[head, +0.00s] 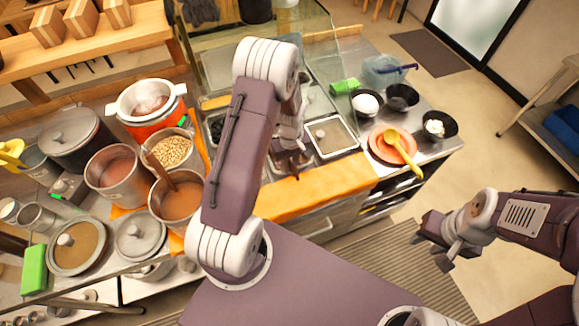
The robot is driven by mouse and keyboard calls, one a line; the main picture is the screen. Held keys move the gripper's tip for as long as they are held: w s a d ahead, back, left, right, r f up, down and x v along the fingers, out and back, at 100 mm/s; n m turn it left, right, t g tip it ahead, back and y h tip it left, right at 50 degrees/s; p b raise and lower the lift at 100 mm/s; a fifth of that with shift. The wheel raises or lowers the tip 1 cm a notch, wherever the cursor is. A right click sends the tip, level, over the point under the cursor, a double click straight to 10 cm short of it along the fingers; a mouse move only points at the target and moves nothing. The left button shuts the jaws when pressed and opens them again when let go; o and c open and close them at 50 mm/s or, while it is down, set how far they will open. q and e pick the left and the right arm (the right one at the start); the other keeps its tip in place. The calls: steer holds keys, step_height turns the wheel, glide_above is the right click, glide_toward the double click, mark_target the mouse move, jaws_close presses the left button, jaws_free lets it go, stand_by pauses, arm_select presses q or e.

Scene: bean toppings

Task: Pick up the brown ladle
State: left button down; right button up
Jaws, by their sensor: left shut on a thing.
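A brown ladle (160,167) stands tilted in a steel pot (158,212) of brown soup, at the left. Only its handle shows; its bowl is hidden. My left gripper (293,168) is over the metal topping trays, well to the right of the ladle and apart from it. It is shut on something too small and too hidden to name. My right gripper (430,246) is open and empty over the floor at the right.
Pots of beans (170,152) and of reddish paste (116,170) crowd the ladle's pot.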

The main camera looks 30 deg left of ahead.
arm_select(q)
step_height(320, 180, up, 7)
steer(key=shift+r, duration=0.1)
stand_by(0.8)
